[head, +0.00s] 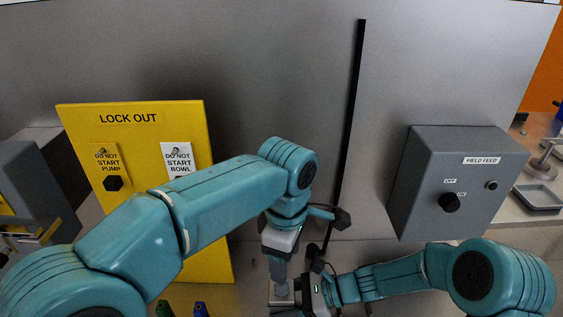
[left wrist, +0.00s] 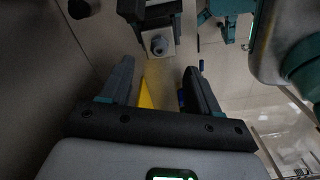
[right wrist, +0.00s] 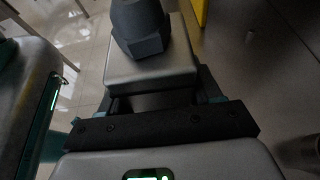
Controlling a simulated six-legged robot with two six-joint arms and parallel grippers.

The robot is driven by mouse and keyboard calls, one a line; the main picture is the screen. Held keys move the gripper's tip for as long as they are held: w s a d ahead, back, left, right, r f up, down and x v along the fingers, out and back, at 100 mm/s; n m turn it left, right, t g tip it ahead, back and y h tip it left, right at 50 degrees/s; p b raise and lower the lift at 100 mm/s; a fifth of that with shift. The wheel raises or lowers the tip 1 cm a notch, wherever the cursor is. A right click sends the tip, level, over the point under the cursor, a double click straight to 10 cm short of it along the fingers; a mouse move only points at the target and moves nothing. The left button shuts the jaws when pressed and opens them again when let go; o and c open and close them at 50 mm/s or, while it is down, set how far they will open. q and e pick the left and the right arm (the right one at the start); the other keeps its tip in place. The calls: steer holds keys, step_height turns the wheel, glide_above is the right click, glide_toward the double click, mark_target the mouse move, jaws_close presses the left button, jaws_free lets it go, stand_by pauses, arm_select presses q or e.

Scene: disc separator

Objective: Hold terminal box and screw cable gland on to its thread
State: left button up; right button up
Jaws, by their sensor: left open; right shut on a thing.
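The terminal box (right wrist: 150,75) is a pale grey block held in my right gripper (right wrist: 157,98), which is shut on it. It also shows small in the left wrist view (left wrist: 150,53) and low in the head view (head: 284,299). The dark grey cable gland (right wrist: 138,28) stands on the box's face in the right wrist view; it shows as a rounded grey piece in the left wrist view (left wrist: 159,44). I cannot tell how far it is on the thread. My left gripper (left wrist: 158,75) is open and empty, its fingers apart, with the box and gland beyond its fingertips.
A yellow lock-out board (head: 133,145) stands at the left and a grey field-feed box (head: 457,185) at the right. Small green (head: 164,309) and blue (head: 200,308) items sit at the bottom edge. A grey wall (head: 280,80) lies behind.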

mark_target(282, 286)
arm_select(q)
step_height(282, 286, down, 9)
stand_by(0.4)
jaws_close()
steer(key=m, duration=0.3)
steer(key=shift+a+m, duration=0.1)
steer(key=shift+m, duration=0.2)
steer(key=m, duration=0.3)
steer(key=shift+s+a, duration=0.1)
steer(key=shift+a, duration=0.05)
